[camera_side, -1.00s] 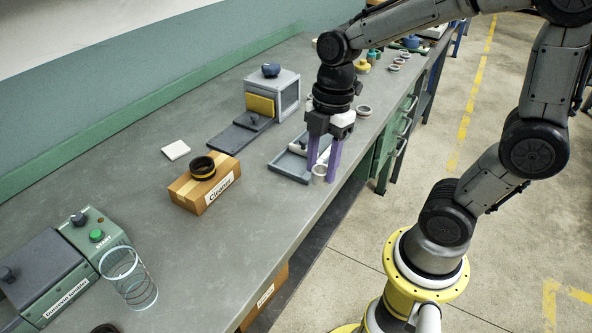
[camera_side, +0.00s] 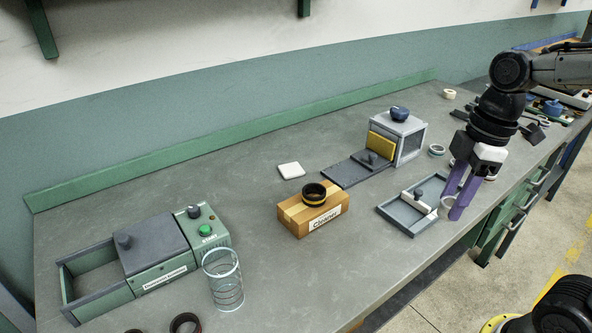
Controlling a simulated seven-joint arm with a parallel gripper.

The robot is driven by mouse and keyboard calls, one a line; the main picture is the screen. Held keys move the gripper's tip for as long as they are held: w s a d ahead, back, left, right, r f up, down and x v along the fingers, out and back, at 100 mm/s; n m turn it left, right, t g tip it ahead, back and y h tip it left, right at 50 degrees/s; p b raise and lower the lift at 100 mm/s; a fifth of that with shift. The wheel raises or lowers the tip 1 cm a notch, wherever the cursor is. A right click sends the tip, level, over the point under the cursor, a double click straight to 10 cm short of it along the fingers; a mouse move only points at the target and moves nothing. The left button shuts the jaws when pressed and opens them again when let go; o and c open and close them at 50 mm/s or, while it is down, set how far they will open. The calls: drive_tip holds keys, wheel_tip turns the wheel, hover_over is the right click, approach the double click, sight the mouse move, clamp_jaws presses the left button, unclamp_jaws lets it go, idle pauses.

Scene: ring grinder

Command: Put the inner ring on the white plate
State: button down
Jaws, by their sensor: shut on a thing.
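My gripper (camera_side: 452,204) has purple fingers pointing down at the right of the bench. It is shut on a small pale ring (camera_side: 446,205), seen between the fingertips at the right end of the grey tray; this looks like the inner ring. Whether the ring touches the bench or tray is hard to tell. The white plate (camera_side: 291,170), a small flat square, lies bare on the bench near the middle, well to the left of my gripper.
Between them stand the Cleaner box (camera_side: 292,216) with a dark ring (camera_side: 314,195) on top, the grey tray (camera_side: 394,218) with a white bar, and a grey box-like device (camera_side: 411,146) with a yellow panel. A green machine (camera_side: 165,270) and glass cylinder (camera_side: 223,282) are at left.

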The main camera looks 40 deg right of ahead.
drive_tip(key=w+r+m, duration=0.5)
drive_tip(key=w+m, duration=0.1)
drive_tip(key=w, duration=0.6)
drive_tip(key=m+h, duration=0.1)
drive_tip(key=m, duration=0.2)
hover_over(297, 173)
drive_tip(key=s, duration=0.2)
drive_tip(key=shift+t, duration=0.3)
drive_tip(key=f, duration=1.6)
drive_tip(key=shift+w, duration=0.25)
drive_tip(key=shift+w+f, duration=0.45)
drive_tip(key=shift+f, duration=1.65)
drive_tip(key=shift+f, duration=0.15)
